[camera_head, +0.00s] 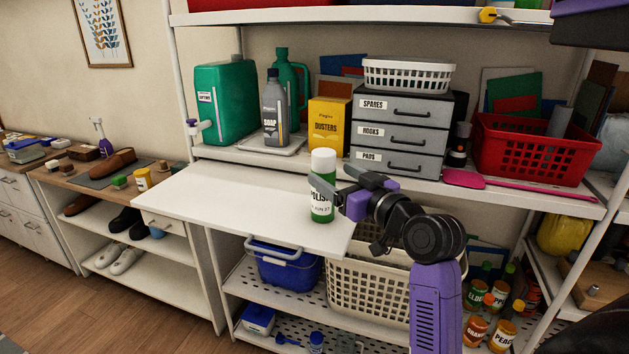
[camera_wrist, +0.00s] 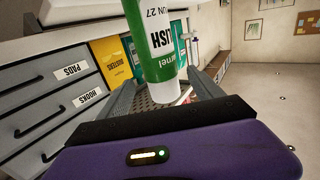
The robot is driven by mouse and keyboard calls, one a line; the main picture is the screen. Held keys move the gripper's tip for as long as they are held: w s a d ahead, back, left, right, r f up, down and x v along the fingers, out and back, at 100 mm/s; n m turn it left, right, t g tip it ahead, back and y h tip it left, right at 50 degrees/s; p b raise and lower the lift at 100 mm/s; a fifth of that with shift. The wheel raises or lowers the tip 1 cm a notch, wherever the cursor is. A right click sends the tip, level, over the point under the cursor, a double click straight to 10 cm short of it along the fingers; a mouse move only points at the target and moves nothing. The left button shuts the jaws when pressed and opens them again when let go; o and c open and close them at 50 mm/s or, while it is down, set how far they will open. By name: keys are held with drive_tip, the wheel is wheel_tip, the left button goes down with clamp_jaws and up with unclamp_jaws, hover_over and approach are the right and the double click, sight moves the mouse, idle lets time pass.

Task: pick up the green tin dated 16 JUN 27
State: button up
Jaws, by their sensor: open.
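A green tin (camera_head: 322,205) with a white cap and a white label stands upright on the white pull-out board (camera_head: 240,205). Its label shows part of "POLISH" and "JUN 27"; I cannot read the day clearly. In the wrist view the tin (camera_wrist: 150,50) appears upside down, with "UN 27" showing and its cap end toward my gripper. My gripper (camera_head: 337,180) is open at the tin's upper part.
Behind stand a grey drawer unit (camera_head: 400,136), a yellow dusters box (camera_head: 328,125), a grey soap bottle (camera_head: 275,115) and a green container (camera_head: 228,100). A red basket (camera_head: 530,148) is to the right. A cream basket (camera_head: 368,292) sits below. The board's left part is clear.

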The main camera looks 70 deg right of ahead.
sight(317, 163)
drive_tip(key=x, duration=0.2)
drive_tip(key=p+x, duration=0.1)
drive_tip(key=x, duration=0.1)
drive_tip(key=p+x, duration=0.1)
drive_tip(key=x, duration=0.2)
drive_tip(key=shift+a+r, duration=0.1)
drive_tip(key=shift+r, duration=0.25)
drive_tip(key=shift+w+f, duration=0.1)
drive_tip(key=shift+w, duration=0.2)
clamp_jaws()
